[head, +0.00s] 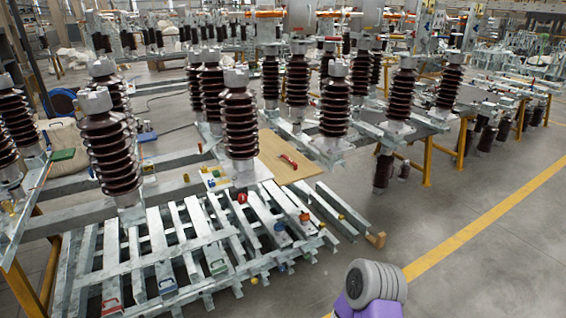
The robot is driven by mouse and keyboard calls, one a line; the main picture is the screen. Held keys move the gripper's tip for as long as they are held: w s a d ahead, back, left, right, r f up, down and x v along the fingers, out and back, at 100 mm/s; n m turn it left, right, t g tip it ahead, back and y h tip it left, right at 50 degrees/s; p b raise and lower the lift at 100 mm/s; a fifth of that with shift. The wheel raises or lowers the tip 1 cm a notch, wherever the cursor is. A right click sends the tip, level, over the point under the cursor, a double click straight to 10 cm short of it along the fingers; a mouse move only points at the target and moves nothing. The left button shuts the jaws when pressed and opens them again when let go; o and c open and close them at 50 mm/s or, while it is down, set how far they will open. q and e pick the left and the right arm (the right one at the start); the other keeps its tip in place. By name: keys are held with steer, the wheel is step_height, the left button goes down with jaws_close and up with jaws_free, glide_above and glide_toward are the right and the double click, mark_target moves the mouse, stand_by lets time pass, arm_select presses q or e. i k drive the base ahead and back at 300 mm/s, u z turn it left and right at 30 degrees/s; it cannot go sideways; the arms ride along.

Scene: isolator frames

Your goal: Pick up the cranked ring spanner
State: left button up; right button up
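I cannot make out a cranked ring spanner for certain in the head view. A small red object (289,162) lies on a wooden board (272,148) near the middle, but it is too small to tell what it is. Neither of my grippers is in view. A purple and grey rounded part shows at the bottom edge, right of centre, and it looks like part of my own arm.
Dark brown ribbed insulators (240,125) stand in rows on galvanised steel frames (190,245). Grey floor (480,270) with a yellow line is clear at right.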

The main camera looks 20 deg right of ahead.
mark_target(295, 165)
steer(key=z, duration=0.35)
steer(key=i, duration=1.2)
steer(key=u, duration=0.25)
